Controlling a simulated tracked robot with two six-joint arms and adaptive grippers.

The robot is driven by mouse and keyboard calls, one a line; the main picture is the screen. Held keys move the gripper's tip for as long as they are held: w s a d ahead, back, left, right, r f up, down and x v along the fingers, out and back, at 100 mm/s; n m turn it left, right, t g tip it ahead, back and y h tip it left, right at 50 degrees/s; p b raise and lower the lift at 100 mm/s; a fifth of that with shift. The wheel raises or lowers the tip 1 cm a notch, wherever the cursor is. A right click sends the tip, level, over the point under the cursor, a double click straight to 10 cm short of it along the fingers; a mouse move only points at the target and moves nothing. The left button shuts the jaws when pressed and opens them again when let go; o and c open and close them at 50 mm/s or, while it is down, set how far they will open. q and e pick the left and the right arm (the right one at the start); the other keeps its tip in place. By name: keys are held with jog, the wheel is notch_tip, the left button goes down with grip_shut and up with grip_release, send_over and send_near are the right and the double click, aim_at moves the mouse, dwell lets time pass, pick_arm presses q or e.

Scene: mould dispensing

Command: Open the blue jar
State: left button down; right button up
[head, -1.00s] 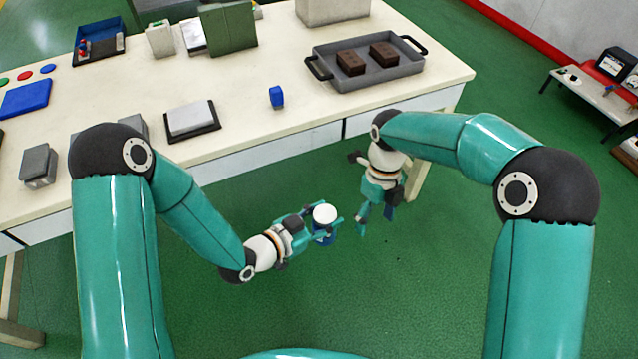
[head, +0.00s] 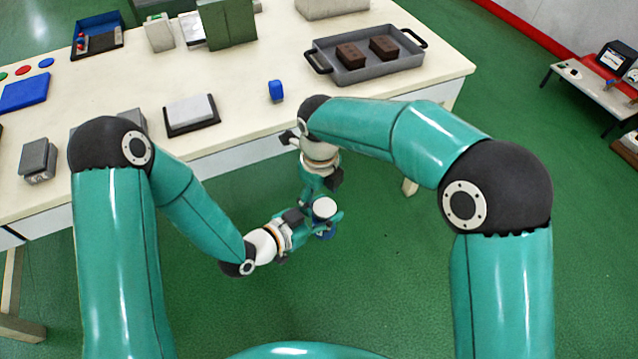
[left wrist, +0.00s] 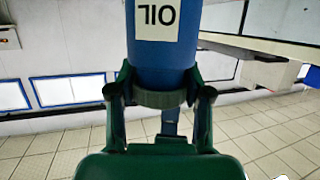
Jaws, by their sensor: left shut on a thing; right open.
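The blue jar (head: 326,235) is upright, with a round white lid (head: 325,207) on top. It is clear of the table, in front of its near edge. My left gripper (head: 318,223) is shut on the jar from the left. In the left wrist view, the blue jar (left wrist: 163,65) shows an upside-down OIL label, and a ribbed ring sits between my left fingers (left wrist: 160,98). My right gripper (head: 312,193) is open, pointing down just behind and left of the lid. The head view does not show clearly whether it touches the lid.
The table (head: 250,120) stands behind the arms. On it are a grey tray (head: 410,68) with two brown blocks, a small blue item (head: 276,91), a white-topped pad (head: 190,112) and a blue bin (head: 97,42). Green floor is free in front.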

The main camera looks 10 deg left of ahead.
jog(key=shift+f, duration=1.1)
jog(key=c, duration=1)
jog(key=o, duration=1.1)
